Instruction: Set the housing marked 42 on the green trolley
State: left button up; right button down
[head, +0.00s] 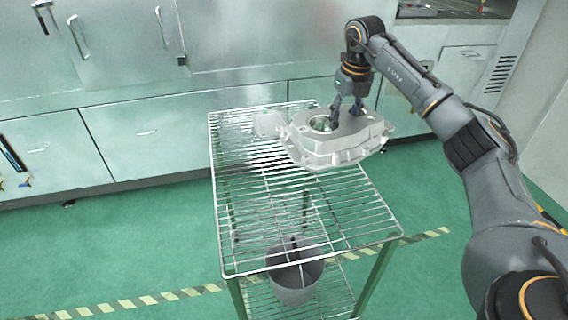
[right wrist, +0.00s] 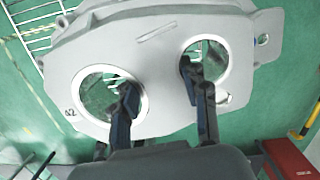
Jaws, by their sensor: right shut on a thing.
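The pale grey cast housing (head: 340,138) is in my right gripper (head: 346,108), over the far part of the green trolley (head: 327,220). Its right end sticks out past the trolley's right edge. In the right wrist view the housing (right wrist: 150,45) shows a small "42" beside its left round bore. There the right gripper (right wrist: 158,84) has one finger at each of two bores, shut on the wall between them. I cannot tell whether the housing's underside touches the wire shelf. My left gripper is not in view.
A grey bucket (head: 294,275) stands on the trolley's lower shelf. The near part of the wire top is clear. Steel cabinets (head: 150,137) line the back behind the trolley. A yellow-black stripe (head: 130,304) crosses the green floor. A red box (right wrist: 290,158) shows in the right wrist view.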

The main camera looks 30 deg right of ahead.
aim_at(317, 150)
jog(key=shift+w+d+r+m, duration=0.1)
jog(key=shift+d+r+m, duration=0.2)
jog(key=shift+d+m, duration=0.35)
jog(key=shift+m, duration=0.25)
jog(key=s+a+f+p, duration=0.1)
jog(key=a+f, duration=0.3)
jog(key=s+a+f+p, duration=0.2)
jog(key=a+f, duration=0.2)
jog(key=a, duration=0.1)
jog(key=s+a+f+p, duration=0.1)
jog(key=s+a+f, duration=0.1)
jog(key=a+f, duration=0.2)
jog(key=shift+a+f, duration=0.1)
jog(key=shift+a, duration=0.05)
jog(key=shift+w+f, duration=0.1)
jog(key=shift+f, duration=0.2)
jog(key=c, duration=0.7)
grip_release()
jog(key=shift+s+f, duration=0.15)
jog(key=shift+s, duration=0.05)
jog(key=r, duration=0.4)
jog(key=s+r+b, duration=0.1)
jog(key=r, duration=0.3)
jog(key=r+b, duration=0.1)
jog(key=r, duration=0.3)
jog(key=shift+s+a, duration=0.15)
jog(key=shift+s, duration=0.05)
